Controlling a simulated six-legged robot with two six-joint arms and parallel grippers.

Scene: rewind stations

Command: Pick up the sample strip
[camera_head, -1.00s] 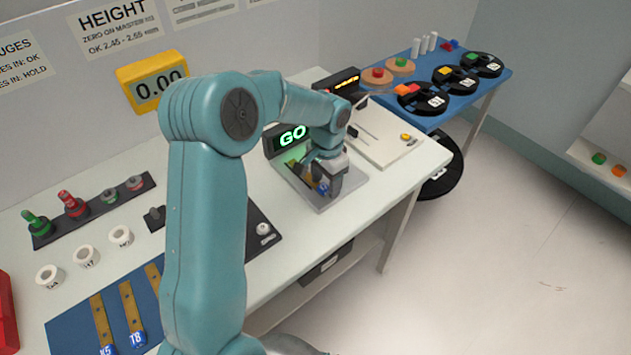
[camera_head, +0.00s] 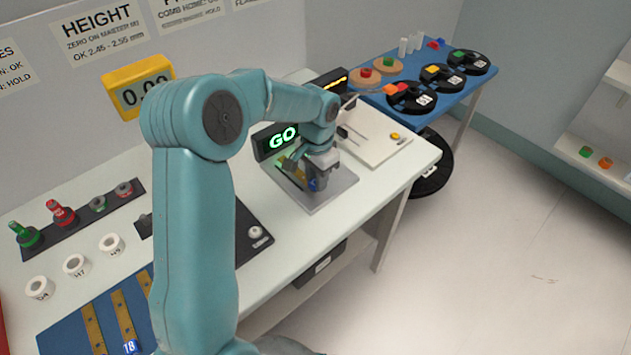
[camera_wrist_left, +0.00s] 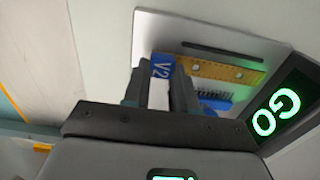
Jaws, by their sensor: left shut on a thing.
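A sample strip, brass-coloured with a blue end tag marked V2, lies at the grey plate of the GO station (camera_head: 335,190). In the left wrist view the strip (camera_wrist_left: 222,71) reaches away from my jaws, with its blue tag (camera_wrist_left: 161,67) at the fingers. My left gripper (camera_head: 318,184) is low over the plate and shut on the strip near the tag; it also shows in the left wrist view (camera_wrist_left: 163,88). I cannot tell whether the strip still touches the plate. The green GO display (camera_head: 283,138) is lit. My right gripper is not in view.
A blue mat (camera_head: 65,342) with other tagged strips lies at the front left. White rings (camera_head: 76,264) and a rack of coloured gauges (camera_head: 85,218) stand behind it. A pale board (camera_head: 380,135) is right of the station. A blue table (camera_head: 462,93) holds reels.

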